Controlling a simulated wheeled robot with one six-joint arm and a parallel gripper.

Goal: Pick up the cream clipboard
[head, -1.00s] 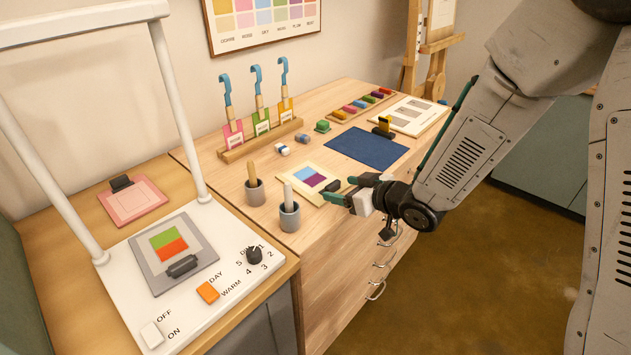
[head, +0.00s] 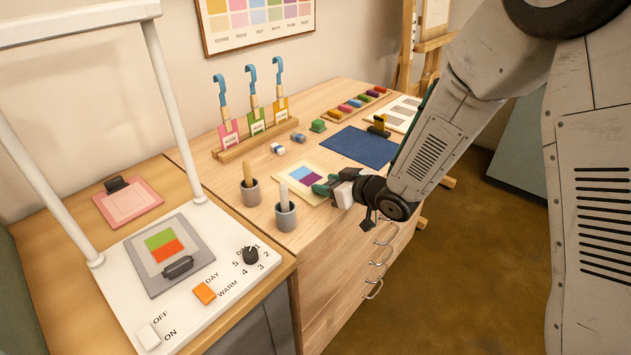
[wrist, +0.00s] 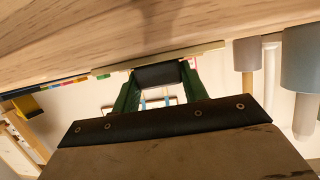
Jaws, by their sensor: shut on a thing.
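The cream clipboard (head: 289,174) lies at the front edge of the wooden table, with a blue and a purple swatch on its face. My gripper (head: 324,186) is at its near right edge, and its green fingers are shut on the clipboard's clip. In the wrist view, the dark clip (wrist: 160,76) sits between the two fingers, and the cream board's edge (wrist: 150,59) shows thin behind it. The board appears flat at table level; I cannot tell any gap beneath it.
Two grey cups (head: 286,216) with sticks stand just left of the clipboard. A dark blue mat (head: 360,147) lies behind it to the right. A white light stand (head: 205,300) with a grey clipboard is at the left. A pink clipboard (head: 128,202) lies behind that.

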